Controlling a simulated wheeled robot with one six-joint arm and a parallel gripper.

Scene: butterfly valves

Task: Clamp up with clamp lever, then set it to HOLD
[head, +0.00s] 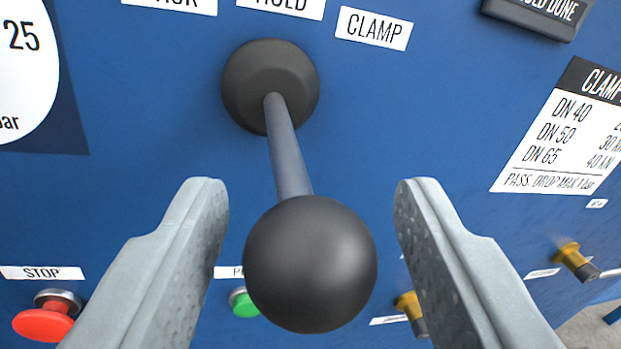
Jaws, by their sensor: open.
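The clamp lever has a black ball knob (310,264) on a grey rod (289,150) that comes out of a dark round boss (270,85) on the blue panel. Labels above the boss read HOLD (282,5) and CLAMP (374,28), with a third label to the left cut off at the top edge. The rod points toward me and slightly down to the right. My gripper (311,200) is open, with one finger on each side of the knob. Gaps show between the knob and both fingers. The lever's detent position cannot be told.
A red button (46,318) under a STOP label is at lower left. Yellow-brown fittings (574,262) are at lower right. A clamp table placard (570,125) and a gauge (25,65) flank the lever.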

